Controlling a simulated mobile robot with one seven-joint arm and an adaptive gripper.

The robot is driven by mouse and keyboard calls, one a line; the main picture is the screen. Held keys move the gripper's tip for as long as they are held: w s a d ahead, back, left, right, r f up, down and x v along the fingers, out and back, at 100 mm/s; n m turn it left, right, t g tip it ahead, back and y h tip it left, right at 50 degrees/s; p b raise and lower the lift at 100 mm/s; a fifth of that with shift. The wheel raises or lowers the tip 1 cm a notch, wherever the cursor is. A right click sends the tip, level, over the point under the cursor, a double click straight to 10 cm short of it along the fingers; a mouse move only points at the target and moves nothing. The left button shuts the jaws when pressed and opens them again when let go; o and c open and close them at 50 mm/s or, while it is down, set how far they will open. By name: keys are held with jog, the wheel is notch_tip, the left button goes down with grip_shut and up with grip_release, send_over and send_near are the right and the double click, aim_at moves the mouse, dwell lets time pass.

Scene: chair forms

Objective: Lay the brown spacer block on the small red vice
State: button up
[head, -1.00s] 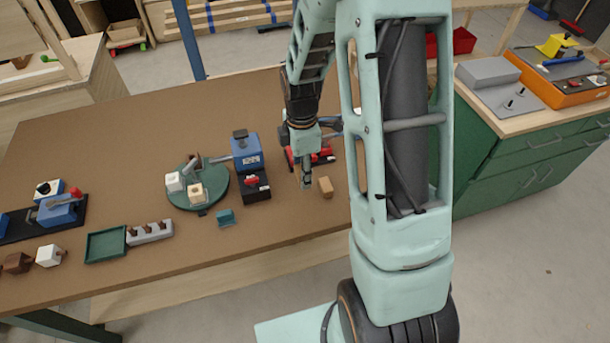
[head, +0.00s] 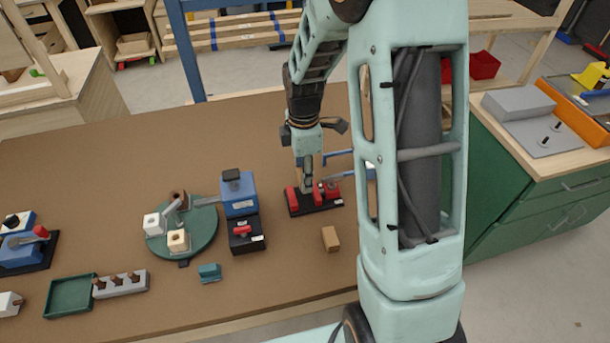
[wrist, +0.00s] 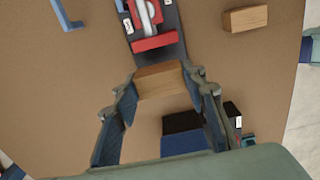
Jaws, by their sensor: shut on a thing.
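My gripper (head: 305,184) is shut on a brown wooden block, the spacer block (wrist: 160,82), which sits crosswise between the two fingertips in the wrist view. In the head view the gripper points down at the small red vice (head: 327,200), and its fingers partly cover the vice. The vice has red jaws on a black base and also shows at the top of the wrist view (wrist: 152,40), just beyond the held block. I cannot tell whether the block touches the vice.
A second wooden block (head: 330,239) lies on the brown table in front of the vice. A blue vice (head: 239,196) and a green turntable (head: 203,233) with small blocks stand to the left. A teal block (head: 209,272) and a green tray (head: 70,297) are nearer the front edge.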

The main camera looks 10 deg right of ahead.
aim_at(304, 199)
jog(key=shift+f+b, duration=2)
jog(key=shift+f, duration=0.85)
jog(key=shift+f+b, duration=0.45)
jog(key=shift+f, duration=0.2)
jog(key=o, duration=1.7)
jog(key=shift+s, duration=0.1)
jog(key=shift+r, duration=0.15)
jog(key=shift+r+p, duration=2.3)
jog(key=shift+r, duration=0.7)
jog(key=shift+f, duration=0.1)
